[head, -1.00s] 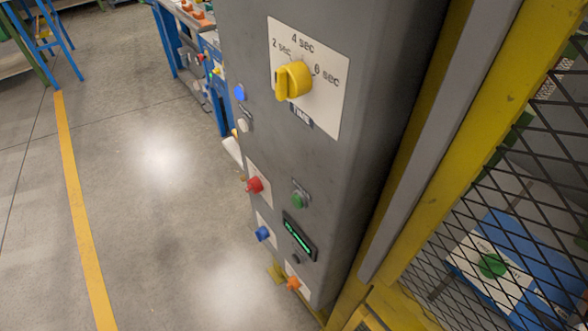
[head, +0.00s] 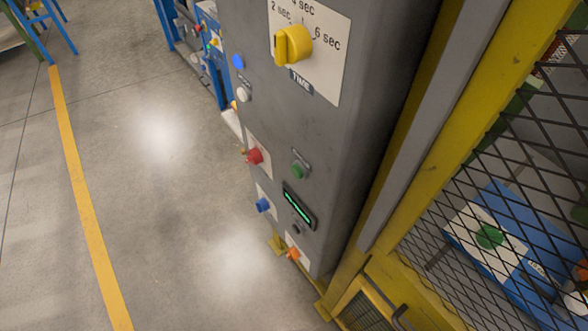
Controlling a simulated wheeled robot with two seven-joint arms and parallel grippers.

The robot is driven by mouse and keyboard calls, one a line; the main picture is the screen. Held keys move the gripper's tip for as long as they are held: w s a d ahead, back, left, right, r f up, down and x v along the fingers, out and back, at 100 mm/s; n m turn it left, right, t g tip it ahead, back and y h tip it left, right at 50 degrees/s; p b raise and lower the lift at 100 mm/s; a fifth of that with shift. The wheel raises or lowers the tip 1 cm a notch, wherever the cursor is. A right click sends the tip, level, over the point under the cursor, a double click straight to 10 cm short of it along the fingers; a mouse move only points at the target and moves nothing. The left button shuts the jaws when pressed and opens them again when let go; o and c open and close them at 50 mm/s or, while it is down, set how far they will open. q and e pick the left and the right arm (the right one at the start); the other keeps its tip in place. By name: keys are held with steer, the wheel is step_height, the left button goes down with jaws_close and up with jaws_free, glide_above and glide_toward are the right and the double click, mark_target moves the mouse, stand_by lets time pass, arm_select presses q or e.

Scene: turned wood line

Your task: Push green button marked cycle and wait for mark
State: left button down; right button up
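In the head view a grey control cabinet stands upright, with a green button (head: 299,170) on its front face under a small label too small to read. A second green button (head: 489,236) sits on a white plate on a blue box behind the wire mesh at the right; the lettering near it is not legible. I cannot tell which one is marked cycle. Neither of my grippers shows.
The cabinet (head: 345,150) also carries a yellow time knob (head: 293,45), a red button (head: 254,156), a blue button (head: 263,205) and an orange button (head: 293,254). A yellow-framed mesh guard (head: 450,130) stands at the right. The floor (head: 170,200) at the left is clear, with a yellow line.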

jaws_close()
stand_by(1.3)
